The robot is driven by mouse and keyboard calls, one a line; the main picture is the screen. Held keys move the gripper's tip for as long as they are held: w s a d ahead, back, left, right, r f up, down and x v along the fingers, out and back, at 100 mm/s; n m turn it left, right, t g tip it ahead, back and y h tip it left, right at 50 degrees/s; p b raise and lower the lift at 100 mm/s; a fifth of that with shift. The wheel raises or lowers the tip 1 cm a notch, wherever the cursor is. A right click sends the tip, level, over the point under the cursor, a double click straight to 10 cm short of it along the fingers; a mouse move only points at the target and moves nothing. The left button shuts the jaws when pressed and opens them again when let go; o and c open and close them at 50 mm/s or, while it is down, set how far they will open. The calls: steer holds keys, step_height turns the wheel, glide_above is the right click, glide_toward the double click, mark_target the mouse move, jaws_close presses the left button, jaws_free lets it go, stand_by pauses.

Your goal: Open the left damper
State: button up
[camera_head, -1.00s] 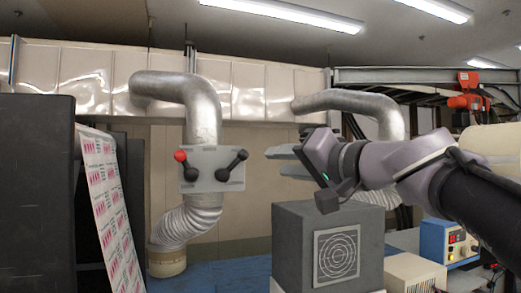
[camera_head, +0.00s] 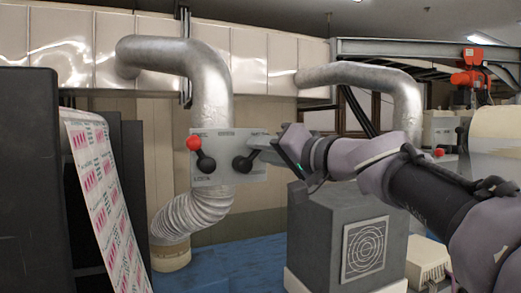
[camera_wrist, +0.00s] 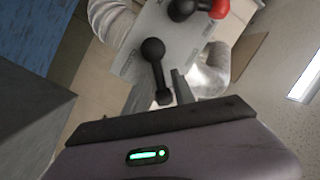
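A pale plate (camera_head: 225,140) sits in front of the left silver duct and carries two levers. The left lever (camera_head: 206,164) has a red knob (camera_head: 194,143) pointing up-left. The right lever (camera_head: 242,164) is black; its handle end is partly covered by my gripper (camera_head: 262,147). In the wrist view the right lever (camera_wrist: 155,65) points toward my gripper, its end (camera_wrist: 163,97) close beside a grey finger (camera_wrist: 182,86). The red knob (camera_wrist: 220,9) is at the top edge there. I cannot tell whether both fingers enclose the handle.
A dark grey box with a target sheet (camera_head: 365,250) stands below my arm. A black cabinet (camera_head: 28,180) and a printed web (camera_head: 105,200) stand at left. A second silver duct (camera_head: 405,95) is behind my arm. Blue floor (camera_head: 240,262) lies below the plate.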

jaws_close()
steer(key=shift+r, duration=0.1)
stand_by(1.1)
